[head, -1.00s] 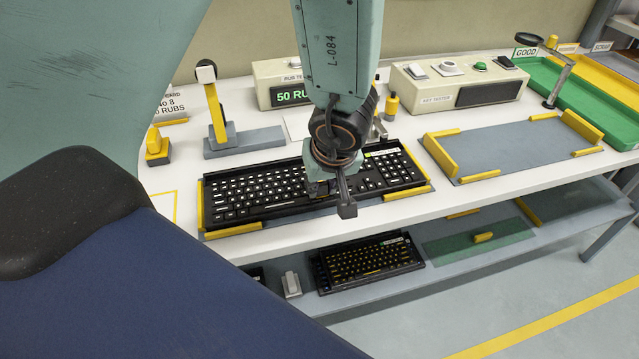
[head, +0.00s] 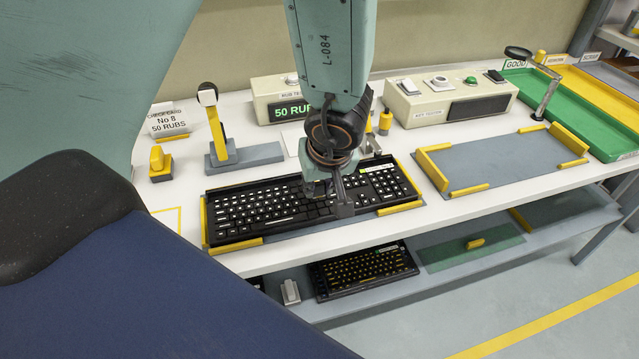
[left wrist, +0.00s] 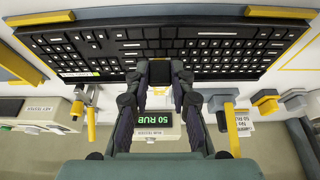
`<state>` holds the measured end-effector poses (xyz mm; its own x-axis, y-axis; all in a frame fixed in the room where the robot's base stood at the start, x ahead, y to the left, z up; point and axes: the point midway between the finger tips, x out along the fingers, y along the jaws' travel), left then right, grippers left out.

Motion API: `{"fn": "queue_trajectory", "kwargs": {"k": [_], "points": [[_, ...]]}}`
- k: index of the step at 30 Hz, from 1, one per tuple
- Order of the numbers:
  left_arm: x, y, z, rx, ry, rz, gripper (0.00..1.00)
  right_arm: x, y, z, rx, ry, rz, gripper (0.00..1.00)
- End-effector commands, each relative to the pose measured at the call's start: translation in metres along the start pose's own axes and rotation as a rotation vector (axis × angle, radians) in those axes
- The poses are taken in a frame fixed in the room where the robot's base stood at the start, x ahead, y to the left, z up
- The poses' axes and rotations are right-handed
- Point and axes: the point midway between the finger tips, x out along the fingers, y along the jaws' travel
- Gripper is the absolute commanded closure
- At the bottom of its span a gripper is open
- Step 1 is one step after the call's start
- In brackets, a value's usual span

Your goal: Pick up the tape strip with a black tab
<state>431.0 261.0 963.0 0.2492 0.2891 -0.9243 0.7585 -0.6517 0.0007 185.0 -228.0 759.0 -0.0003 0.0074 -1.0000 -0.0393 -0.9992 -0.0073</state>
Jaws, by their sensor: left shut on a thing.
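My left gripper (head: 340,202) hangs over the front right part of the black keyboard (head: 262,208), fingers pointing down. In the left wrist view its fingertips (left wrist: 161,75) are shut on a small dark thing (left wrist: 160,71), seen against the keyboard (left wrist: 215,48). It may be the black tab of the tape strip, but no clear strip can be made out. Whether it touches the keys cannot be told. The keyboard lies between yellow stops, with white-marked keys and a pale green label (head: 379,163) at its back right. My right gripper is not in view.
Behind the keyboard stand a tester reading 50 RUBS (head: 291,110) and a key tester (head: 452,102). A yellow-handled lever (head: 215,130) stands at the left. A grey mat (head: 500,158) with yellow stops is free at the right. A second keyboard (head: 362,270) lies on the lower shelf.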

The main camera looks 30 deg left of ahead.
Motion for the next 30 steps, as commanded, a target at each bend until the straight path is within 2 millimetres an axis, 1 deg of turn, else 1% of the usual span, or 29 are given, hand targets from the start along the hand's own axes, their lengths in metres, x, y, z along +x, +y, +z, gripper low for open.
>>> {"fn": "queue_trajectory", "kwargs": {"k": [1, 11, 30], "points": [[-0.011, 0.0, -0.005, 0.0, 0.001, 0.0, 0.93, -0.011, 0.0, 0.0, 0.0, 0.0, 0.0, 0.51], [-0.053, 0.0, -0.022, 0.0, 0.001, 0.0, 0.93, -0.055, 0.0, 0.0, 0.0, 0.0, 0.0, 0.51], [-0.14, 0.0, -0.058, 0.0, 0.001, 0.0, 0.93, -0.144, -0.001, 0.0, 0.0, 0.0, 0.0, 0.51]]}}
